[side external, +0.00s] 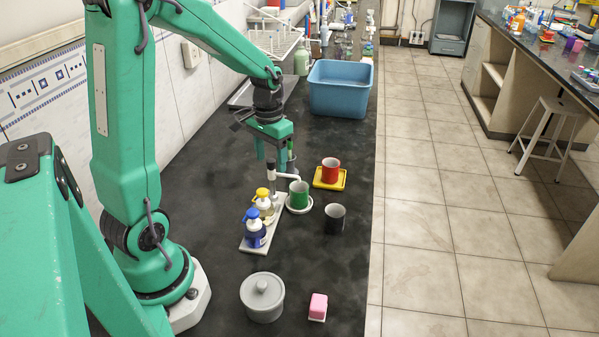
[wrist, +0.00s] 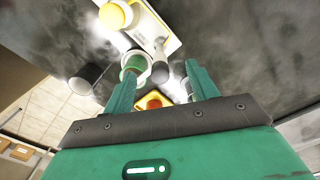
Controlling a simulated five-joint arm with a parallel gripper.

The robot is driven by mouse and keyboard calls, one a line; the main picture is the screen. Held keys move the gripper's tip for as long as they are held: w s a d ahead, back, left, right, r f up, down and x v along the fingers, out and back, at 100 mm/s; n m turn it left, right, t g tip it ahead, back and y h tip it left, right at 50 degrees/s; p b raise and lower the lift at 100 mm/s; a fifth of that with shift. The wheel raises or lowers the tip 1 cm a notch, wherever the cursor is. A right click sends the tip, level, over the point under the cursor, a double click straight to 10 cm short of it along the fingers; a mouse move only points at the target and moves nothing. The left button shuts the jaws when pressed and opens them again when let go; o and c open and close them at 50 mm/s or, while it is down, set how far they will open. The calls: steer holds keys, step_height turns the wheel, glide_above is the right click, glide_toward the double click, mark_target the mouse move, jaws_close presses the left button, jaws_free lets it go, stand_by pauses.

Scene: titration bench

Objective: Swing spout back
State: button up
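The spout (side external: 287,176) is a pale arm that reaches from a dark-topped post (side external: 271,170) to above the green mug (side external: 299,194). The mug stands on a white saucer (side external: 298,209). In the wrist view the post's dark knob (wrist: 160,72) is beside the green mug (wrist: 134,63), with the pale post behind it. My gripper (side external: 272,157) points down just behind the post in the side view. Its fingers are apart in the wrist view (wrist: 162,78), with the knob between their lines of sight and nothing visibly held. Contact with the spout cannot be told.
Blue (side external: 255,230) and yellow-capped (side external: 263,204) bottles stand on a pale board (side external: 255,248). A red mug (side external: 331,171) on a yellow coaster (side external: 343,180) and a dark mug (side external: 335,219) are to the right. A grey pot (side external: 262,297) and pink block (side external: 318,305) are in front.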

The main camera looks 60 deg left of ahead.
steer(key=c, duration=1)
steer(key=shift+n, duration=0.3)
steer(key=n, duration=0.8)
steer(key=shift+n, duration=1.7)
